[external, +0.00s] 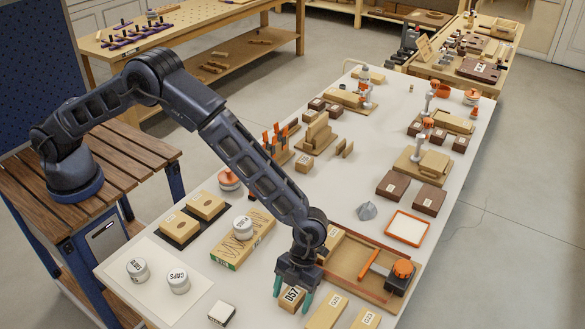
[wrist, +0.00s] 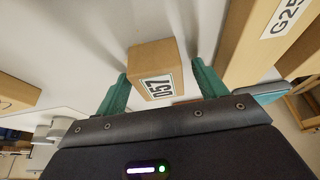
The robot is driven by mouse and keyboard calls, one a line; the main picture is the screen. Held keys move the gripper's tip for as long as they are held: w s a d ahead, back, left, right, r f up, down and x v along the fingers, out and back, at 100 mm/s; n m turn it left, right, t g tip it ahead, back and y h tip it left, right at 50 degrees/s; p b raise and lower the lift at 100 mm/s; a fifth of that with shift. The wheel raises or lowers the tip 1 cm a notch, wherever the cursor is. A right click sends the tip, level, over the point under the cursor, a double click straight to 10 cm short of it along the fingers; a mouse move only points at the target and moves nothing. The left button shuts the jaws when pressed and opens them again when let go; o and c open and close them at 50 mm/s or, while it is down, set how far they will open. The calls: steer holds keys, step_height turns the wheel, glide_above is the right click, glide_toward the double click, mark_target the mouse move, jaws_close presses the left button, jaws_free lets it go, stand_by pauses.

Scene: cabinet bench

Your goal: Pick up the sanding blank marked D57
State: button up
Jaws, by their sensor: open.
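The sanding blank marked D57 (external: 291,299) is a small tan wooden block with a white label, on the white bench near its front edge. In the wrist view the D57 blank (wrist: 153,66) lies ahead of and between the green fingertips, its label facing my gripper. My gripper (external: 293,288) points down at the blank, with one green finger on each side of it.
A longer wooden block (external: 326,311) marked G25-something lies just right of the blank; it also shows in the wrist view (wrist: 270,35). A wooden tray (external: 345,257) stands behind. A small white-topped block (external: 222,313) and white tins (external: 178,281) are to the left, with bare bench between.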

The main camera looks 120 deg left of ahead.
steer(key=shift+c, duration=0.4)
steer(key=c, duration=1)
